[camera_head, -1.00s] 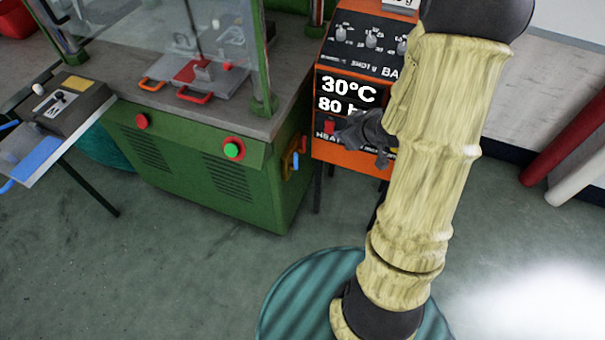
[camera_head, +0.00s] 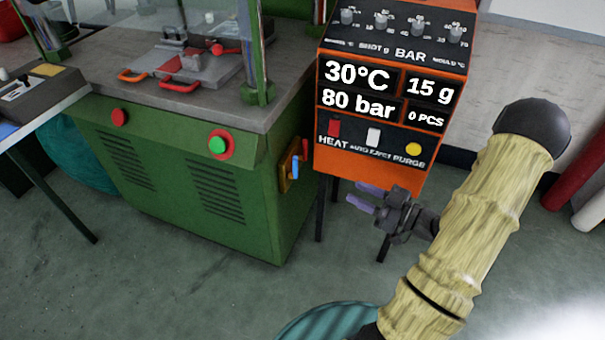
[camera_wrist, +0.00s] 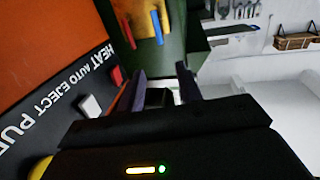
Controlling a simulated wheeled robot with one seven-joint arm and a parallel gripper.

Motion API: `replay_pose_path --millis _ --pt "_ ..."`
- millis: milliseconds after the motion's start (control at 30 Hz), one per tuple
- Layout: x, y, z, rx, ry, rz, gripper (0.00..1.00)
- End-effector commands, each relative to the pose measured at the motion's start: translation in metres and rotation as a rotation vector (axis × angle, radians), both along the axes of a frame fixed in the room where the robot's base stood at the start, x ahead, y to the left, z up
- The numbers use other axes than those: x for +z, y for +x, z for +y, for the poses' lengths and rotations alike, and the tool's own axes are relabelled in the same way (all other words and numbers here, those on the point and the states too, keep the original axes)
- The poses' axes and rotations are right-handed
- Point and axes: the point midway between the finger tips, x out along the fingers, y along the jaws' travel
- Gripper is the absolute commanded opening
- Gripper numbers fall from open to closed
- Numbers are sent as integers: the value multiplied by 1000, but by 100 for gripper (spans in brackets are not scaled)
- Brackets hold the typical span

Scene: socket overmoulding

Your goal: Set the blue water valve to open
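The blue water valve (camera_head: 295,167) is a small blue lever on a yellow plate on the right side of the green machine. It points roughly up and down in the head view, beside a red lever (camera_head: 305,149). The blue lever also shows at the top of the wrist view (camera_wrist: 157,27), with the red lever (camera_wrist: 129,30) to its left. My gripper (camera_head: 355,193) is open and empty, below the orange control box. Its fingers point left toward the machine, apart from the valve and lower right of it. The wrist view shows a gap between the fingers (camera_wrist: 160,72).
The orange control box (camera_head: 375,165) with switches hangs close above my gripper. Its red heat switch (camera_head: 334,128) and white eject switch (camera_head: 373,137) face me. The green machine (camera_head: 200,190) stands left of it. Floor between machine and gripper looks clear, apart from the box's dark legs.

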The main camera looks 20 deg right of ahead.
Motion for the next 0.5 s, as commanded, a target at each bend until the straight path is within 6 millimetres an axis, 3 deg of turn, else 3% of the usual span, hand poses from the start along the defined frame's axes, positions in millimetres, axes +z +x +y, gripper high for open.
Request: replay_pose_path --millis 267,500 --pt "1 2 0 -3 -3 2 35" --pt "-1 19 18 1 -4 2 35"
